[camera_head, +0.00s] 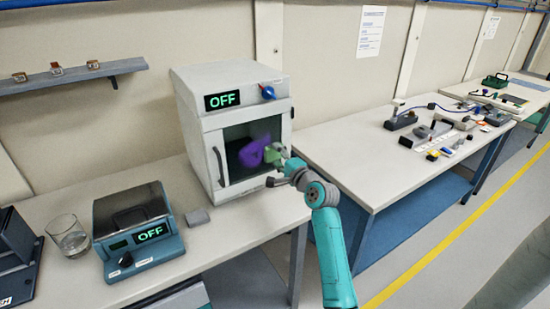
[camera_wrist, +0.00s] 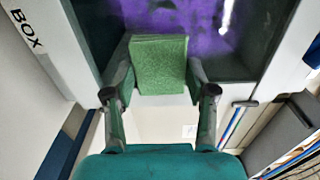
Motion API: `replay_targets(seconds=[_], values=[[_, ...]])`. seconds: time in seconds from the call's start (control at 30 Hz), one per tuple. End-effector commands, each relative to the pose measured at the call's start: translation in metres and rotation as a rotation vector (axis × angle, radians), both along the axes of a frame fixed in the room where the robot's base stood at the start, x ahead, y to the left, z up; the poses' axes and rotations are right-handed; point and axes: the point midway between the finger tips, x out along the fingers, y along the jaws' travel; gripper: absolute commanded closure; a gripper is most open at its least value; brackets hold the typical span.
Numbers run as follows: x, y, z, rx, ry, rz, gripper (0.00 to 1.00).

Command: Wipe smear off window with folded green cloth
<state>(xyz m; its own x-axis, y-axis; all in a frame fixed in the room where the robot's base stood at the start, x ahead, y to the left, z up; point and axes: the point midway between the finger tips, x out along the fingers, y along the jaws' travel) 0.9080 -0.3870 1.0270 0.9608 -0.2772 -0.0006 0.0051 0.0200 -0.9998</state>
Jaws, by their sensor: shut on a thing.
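The window (camera_head: 232,169) is the dark pane in the front door of a white box-shaped cabinet (camera_head: 198,135). A purple smear (camera_head: 252,153) covers part of it; in the wrist view the smear (camera_wrist: 205,22) spreads over the upper middle of the pane. My gripper (camera_wrist: 160,92) is shut on the folded green cloth (camera_wrist: 159,62), which lies between its two fingers. In the head view the cloth (camera_head: 272,154) is at the right edge of the smear, at the pane's right side. I cannot tell whether it touches the glass.
The cabinet has a display reading OFF (camera_head: 222,100) and a blue knob (camera_head: 268,92). A teal device (camera_head: 140,240), a glass beaker (camera_head: 68,236) and a small grey block (camera_head: 197,218) stand to its left on the bench. A second table (camera_head: 345,150) with several tools extends right.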

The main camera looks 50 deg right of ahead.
Motion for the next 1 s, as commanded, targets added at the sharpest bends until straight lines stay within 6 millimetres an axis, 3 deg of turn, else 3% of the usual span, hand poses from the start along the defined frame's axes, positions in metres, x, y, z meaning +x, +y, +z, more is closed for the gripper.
replay_targets(seconds=[0.47,1.0], values=[[0.004,0.001,0.026,-0.002,-0.006,0.001,0.72],[0.012,0.038,0.024,0.0,-0.001,0.003,0.72]])
